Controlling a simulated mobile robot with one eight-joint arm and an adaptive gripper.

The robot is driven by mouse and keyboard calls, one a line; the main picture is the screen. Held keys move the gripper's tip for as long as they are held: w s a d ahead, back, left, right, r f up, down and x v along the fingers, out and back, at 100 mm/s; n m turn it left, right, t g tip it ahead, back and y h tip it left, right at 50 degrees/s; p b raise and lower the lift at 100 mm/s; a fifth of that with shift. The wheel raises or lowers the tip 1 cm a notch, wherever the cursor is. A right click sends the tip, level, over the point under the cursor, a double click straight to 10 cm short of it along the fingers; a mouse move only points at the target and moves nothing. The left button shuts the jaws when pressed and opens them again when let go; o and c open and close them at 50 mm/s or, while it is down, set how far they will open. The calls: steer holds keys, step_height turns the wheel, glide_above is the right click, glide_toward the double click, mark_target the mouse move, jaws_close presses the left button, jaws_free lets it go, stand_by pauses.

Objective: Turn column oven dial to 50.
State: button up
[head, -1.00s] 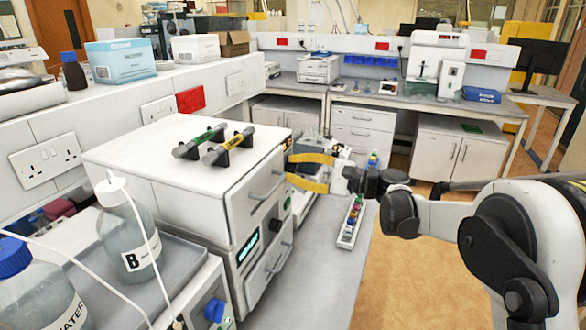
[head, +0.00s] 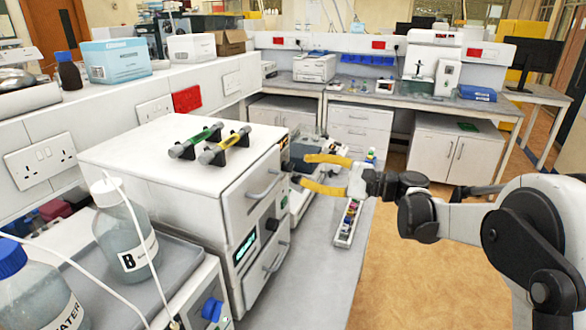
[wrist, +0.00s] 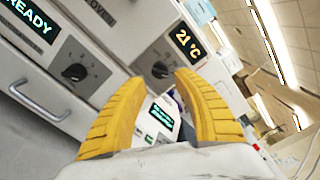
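The column oven is the white box unit (head: 150,165) at the left centre in the head view. Its upper front carries a "21 °C" display (wrist: 187,43) in the wrist view. Beside the display is a dark round dial (wrist: 158,68). In the head view this dial is small and dark (head: 285,166). My gripper (head: 304,170) has yellow fingers, spread apart and empty, to the right of the oven front. In the wrist view my fingertips (wrist: 160,79) lie either side of the dial's lower edge. A gap seems to remain; contact is not visible. The dial's setting is unreadable.
A second dark dial (wrist: 75,72) sits beside the "READY" display (wrist: 26,22). Drawer handles (head: 265,186) stick out from the front. A tray of coloured vials (head: 347,222) stands on the bench below my gripper. Bottles (head: 126,235) stand at front left.

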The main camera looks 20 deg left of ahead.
steer(key=d, duration=0.7)
steer(key=shift+s, duration=0.3)
